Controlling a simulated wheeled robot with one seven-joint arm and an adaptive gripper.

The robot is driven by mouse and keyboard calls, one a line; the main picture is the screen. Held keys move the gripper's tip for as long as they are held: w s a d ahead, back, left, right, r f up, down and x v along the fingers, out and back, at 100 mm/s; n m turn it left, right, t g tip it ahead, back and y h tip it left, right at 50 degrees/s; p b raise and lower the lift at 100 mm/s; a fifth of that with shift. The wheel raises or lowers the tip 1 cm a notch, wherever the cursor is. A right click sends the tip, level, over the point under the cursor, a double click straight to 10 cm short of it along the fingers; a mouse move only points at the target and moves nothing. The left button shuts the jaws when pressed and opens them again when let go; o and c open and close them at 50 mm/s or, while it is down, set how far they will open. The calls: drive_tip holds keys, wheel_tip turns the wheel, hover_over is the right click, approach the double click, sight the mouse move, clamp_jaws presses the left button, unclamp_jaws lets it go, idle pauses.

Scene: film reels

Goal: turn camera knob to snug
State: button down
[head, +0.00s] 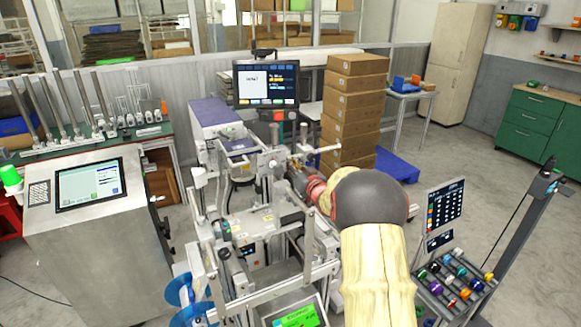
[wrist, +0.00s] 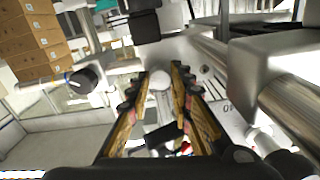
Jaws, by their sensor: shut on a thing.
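In the wrist view, my gripper (wrist: 158,84) has its two fingers, with yellow-brown pads and dark ridged tips, on either side of a pale round knob (wrist: 159,77). I take this to be the camera knob. The fingers are closed on it, and its turn angle cannot be read. In the head view, my gripper (head: 297,178) reaches left into the machine (head: 262,222), partly hidden by machine parts and my arm. The knob cannot be made out there.
A black knob (wrist: 83,80) sticks out left of my fingers, and a thick metal cylinder (wrist: 292,105) lies close on the right. Stacked cartons (head: 352,105) stand behind the machine. A tray of coloured parts (head: 455,287) is at right. Open floor lies at far right.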

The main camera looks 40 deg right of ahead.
drive_tip(key=shift+f+n+b, duration=0.15)
drive_tip(key=shift+n+b, duration=5.45)
drive_tip(key=shift+n, duration=1.8)
drive_tip(key=c, duration=1.6)
unclamp_jaws()
drive_tip(key=shift+a, duration=0.1)
drive_tip(key=shift+c, duration=0.2)
drive_tip(key=shift+o, duration=0.3)
